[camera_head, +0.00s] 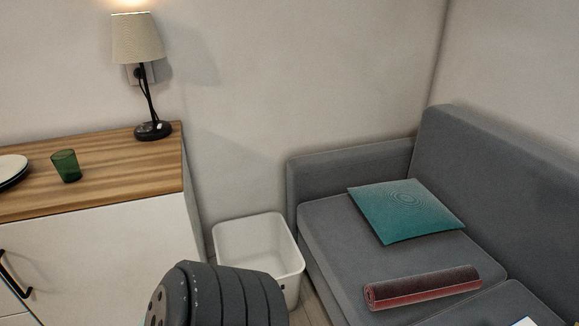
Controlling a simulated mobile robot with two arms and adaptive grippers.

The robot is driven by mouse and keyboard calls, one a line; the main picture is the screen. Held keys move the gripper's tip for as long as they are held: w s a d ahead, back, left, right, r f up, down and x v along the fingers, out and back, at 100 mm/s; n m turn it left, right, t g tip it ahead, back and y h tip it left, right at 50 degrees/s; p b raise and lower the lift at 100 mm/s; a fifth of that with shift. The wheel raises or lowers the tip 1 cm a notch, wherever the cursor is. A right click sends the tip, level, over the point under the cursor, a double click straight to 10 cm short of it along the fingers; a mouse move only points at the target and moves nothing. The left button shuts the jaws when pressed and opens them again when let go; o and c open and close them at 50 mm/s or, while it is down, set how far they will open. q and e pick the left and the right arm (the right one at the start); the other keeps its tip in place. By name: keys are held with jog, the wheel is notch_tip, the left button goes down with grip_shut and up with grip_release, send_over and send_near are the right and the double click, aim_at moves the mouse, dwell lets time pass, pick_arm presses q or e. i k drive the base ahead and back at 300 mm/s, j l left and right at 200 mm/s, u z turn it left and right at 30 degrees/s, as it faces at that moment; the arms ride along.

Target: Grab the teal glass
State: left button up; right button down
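A dark green-teal glass (66,166) stands upright on the wooden top of the white cabinet (112,190) at the left. It is between the plates at the left edge and the lamp, and nothing touches it. No gripper fingers show in the head view. A dark grey ribbed part of my own body shows at the bottom centre, well apart from the glass.
A lamp (138,45) stands at the cabinet's back right corner. White plates (10,167) are left of the glass. A white bin (257,233) stands between cabinet and grey sofa (335,225). A teal cushion (404,209) and a rolled red mat (425,287) lie on the sofa.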

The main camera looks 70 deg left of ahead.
aim_at(66, 162)
jog(key=u, duration=3.55)
